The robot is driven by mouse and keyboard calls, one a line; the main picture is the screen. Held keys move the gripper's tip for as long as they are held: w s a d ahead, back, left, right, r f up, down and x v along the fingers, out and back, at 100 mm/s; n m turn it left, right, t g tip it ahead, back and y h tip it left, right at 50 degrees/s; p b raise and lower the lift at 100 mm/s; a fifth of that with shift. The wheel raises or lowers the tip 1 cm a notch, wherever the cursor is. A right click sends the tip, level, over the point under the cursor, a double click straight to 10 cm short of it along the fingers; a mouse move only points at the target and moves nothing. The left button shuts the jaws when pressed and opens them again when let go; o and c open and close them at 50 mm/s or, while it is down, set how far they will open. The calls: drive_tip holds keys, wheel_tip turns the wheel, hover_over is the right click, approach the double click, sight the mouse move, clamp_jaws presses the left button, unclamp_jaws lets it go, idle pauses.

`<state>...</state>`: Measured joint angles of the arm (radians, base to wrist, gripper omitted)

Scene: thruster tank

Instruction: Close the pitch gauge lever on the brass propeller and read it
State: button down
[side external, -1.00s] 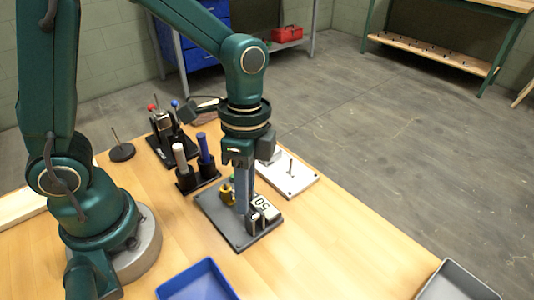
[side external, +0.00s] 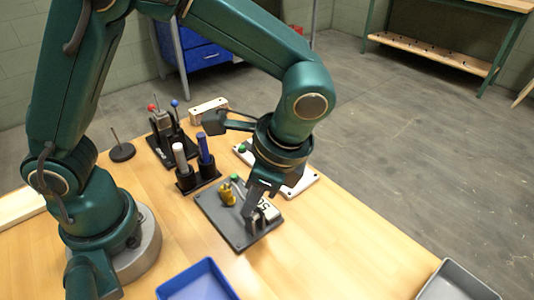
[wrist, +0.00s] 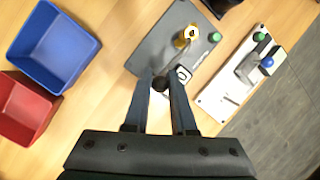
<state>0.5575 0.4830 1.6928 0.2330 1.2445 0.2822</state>
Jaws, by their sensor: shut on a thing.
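The brass propeller (side external: 228,194) sits on a dark grey plate (side external: 218,220); in the wrist view the propeller (wrist: 183,42) is beyond my fingertips. The pitch gauge, a block with a white display (side external: 264,206), stands at the plate's right part. In the side view the display seems to show 50, partly hidden by my gripper. My gripper (side external: 248,213) is tilted and low over the plate beside the gauge. In the wrist view my gripper (wrist: 160,80) is shut on a dark round knob (wrist: 160,84), apparently the lever's end. The rest of the lever is hidden.
A white plate (wrist: 210,102) with a blue-knobbed lever lies to the right. A black holder (side external: 186,184) with white and blue handles is behind. A blue bin (side external: 195,280) and grey tray (side external: 455,285) stand in front; a red bin (wrist: 25,108) is left.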

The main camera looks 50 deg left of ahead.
drive_tip(key=c, duration=0.7)
unclamp_jaws()
drive_tip(key=shift+c, duration=0.2)
drive_tip(key=v, duration=0.5)
drive_tip(key=shift+r, duration=0.1)
